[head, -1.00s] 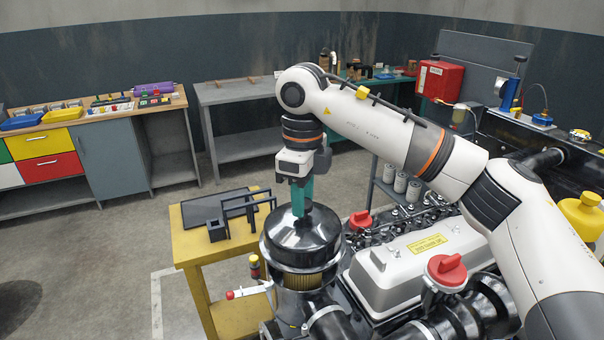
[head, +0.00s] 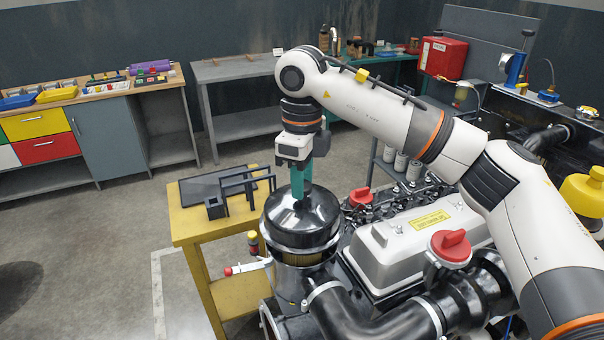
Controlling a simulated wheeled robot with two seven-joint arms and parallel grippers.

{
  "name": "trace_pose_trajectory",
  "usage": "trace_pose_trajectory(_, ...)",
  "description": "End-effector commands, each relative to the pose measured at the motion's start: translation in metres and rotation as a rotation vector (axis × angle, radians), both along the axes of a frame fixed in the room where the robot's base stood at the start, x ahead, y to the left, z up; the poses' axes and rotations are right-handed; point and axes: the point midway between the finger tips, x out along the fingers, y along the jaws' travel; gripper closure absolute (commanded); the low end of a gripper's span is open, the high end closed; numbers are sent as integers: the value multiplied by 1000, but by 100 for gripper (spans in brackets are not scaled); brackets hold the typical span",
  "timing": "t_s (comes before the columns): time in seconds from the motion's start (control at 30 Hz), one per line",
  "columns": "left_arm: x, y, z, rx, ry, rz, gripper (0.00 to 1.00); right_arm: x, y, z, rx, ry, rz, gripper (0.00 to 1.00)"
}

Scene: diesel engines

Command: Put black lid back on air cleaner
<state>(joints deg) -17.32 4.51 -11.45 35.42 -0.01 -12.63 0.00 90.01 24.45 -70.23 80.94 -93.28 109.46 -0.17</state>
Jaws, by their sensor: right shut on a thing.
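The glossy black lid (head: 285,226) is at the top of the air cleaner (head: 297,281), a round canister at the left end of the engine. Below the lid's lower edge, a band of tan filter and the canister's body show. My right gripper (head: 301,198) has teal fingers pointing straight down at the top centre of the lid, shut on it. The part it grips is mostly hidden by the fingers. I cannot tell whether the lid is fully seated. My left gripper is not in view.
A yellow table (head: 197,228) with a dark tray and black frame stands just left of the air cleaner. The engine's silver cover (head: 410,240) and red caps (head: 451,245) lie to the right. A grey bench (head: 235,70) stands behind.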

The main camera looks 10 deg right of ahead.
Motion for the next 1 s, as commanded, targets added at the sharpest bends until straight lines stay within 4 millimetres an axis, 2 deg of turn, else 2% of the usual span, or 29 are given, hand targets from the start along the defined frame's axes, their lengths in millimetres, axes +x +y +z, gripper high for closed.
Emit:
trace_pose_trajectory(0.5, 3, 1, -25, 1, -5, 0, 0, 0, 0, -38, 0, 0, 0, 100)
trace_pose_trajectory(1.0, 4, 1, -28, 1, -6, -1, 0, 0, 0, -43, 0, 0, 0, 100)
